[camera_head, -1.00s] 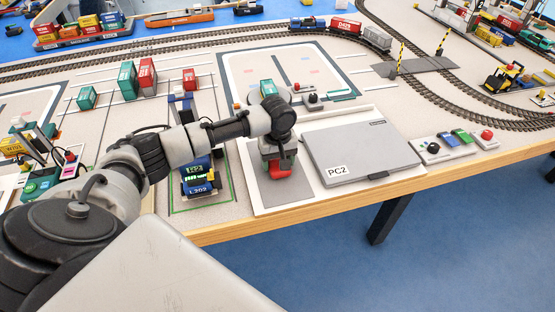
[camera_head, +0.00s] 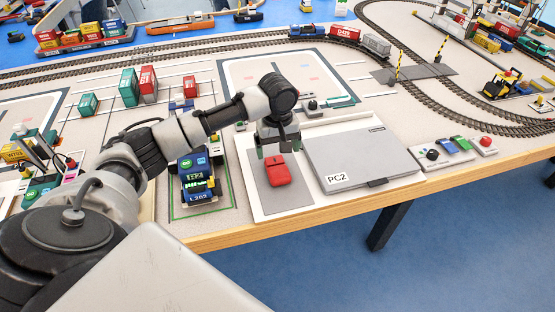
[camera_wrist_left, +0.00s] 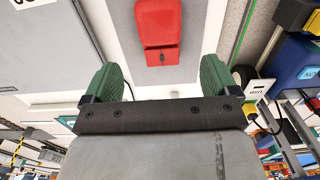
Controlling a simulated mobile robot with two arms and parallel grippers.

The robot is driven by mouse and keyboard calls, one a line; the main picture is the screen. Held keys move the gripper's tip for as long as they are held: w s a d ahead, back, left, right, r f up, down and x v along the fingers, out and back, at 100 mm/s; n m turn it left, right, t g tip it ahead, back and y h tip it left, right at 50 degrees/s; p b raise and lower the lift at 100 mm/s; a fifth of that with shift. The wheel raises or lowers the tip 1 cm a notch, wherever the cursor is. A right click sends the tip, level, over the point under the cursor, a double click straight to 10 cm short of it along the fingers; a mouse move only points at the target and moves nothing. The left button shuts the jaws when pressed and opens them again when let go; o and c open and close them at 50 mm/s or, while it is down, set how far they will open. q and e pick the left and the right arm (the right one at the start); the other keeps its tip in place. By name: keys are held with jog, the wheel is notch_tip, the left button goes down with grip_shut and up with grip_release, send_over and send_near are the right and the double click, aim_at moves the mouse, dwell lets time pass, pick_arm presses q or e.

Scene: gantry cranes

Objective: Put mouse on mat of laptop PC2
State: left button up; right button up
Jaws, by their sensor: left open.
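The red mouse (camera_head: 278,169) lies on the grey mat (camera_head: 268,199) to the left of the closed grey laptop PC2 (camera_head: 360,158). The mouse also shows in the left wrist view (camera_wrist_left: 158,30), apart from the fingers. My left gripper (camera_head: 275,150) is open and empty, its green-padded fingers spread, just behind and above the mouse. In the left wrist view the gripper's two fingers (camera_wrist_left: 158,82) are well apart, with the bare mat surface between them and the mouse beyond. My right gripper is not in view.
A blue locomotive-like model marked L202 (camera_head: 197,180) stands left of the mat inside a green outline. A button panel (camera_head: 455,150) lies right of the laptop. The table's wooden front edge (camera_head: 320,208) is close to the mat. Tracks and containers fill the back.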

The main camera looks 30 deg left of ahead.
aim_at(278, 167)
pick_arm(q)
notch_tip(278, 167, up, 4)
jog(key=shift+r, duration=0.1)
dwell(1.4)
